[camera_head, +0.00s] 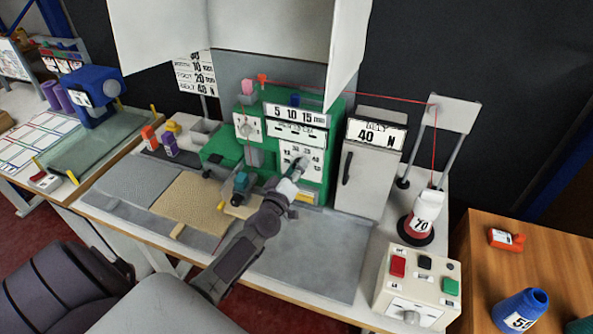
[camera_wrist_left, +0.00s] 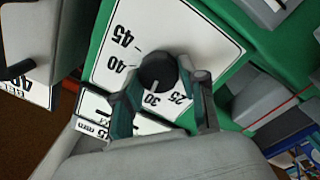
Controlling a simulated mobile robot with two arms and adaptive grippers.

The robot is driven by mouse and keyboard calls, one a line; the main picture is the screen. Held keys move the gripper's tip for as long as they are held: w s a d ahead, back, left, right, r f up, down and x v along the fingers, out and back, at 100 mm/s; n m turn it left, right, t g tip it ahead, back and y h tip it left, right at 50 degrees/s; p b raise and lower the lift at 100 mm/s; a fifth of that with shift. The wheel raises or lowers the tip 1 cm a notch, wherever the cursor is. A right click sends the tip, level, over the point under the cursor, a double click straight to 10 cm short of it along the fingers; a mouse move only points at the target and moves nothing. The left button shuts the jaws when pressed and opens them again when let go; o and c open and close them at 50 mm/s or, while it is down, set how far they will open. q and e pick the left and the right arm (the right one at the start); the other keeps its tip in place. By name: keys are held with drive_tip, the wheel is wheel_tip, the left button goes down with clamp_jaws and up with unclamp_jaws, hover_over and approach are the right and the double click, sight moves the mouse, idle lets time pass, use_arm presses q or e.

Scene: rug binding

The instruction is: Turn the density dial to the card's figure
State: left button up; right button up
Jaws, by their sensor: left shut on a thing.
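The density dial (camera_wrist_left: 157,72) is a round black knob on a white plate with figures 25, 30, 40 and 45 in the left wrist view. Its white pointer mark lies toward 30; the area between 30 and 40 is covered by a finger. My left gripper (camera_wrist_left: 160,100) is shut on the dial, one finger on each side. In the head view my left gripper (camera_head: 291,180) reaches the dial plate (camera_head: 314,172) on the green machine (camera_head: 222,145). A white card (camera_head: 196,75) hangs behind; its upper lines are partly cut off and small. My right gripper is out of view.
A grey raised hood (camera_head: 270,25) overhangs the machine. A grey cabinet (camera_head: 366,170) marked 40 N stands to the right, with a thread cone (camera_head: 426,210) and a button box (camera_head: 415,285) beyond. Red thread runs above. The front grey bench surface (camera_head: 315,255) is clear.

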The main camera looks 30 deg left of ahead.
use_arm(q)
drive_tip(key=shift+n, duration=0.9)
drive_tip(key=o, duration=1.1)
drive_tip(key=shift+o, duration=0.2)
drive_tip(key=s+d, duration=0.2)
drive_tip(key=s, duration=0.9)
drive_tip(key=shift+s+d+f, duration=0.15)
drive_tip(key=shift+s+f, duration=0.1)
drive_tip(key=shift+s, duration=0.15)
drive_tip(key=shift+d, duration=0.1)
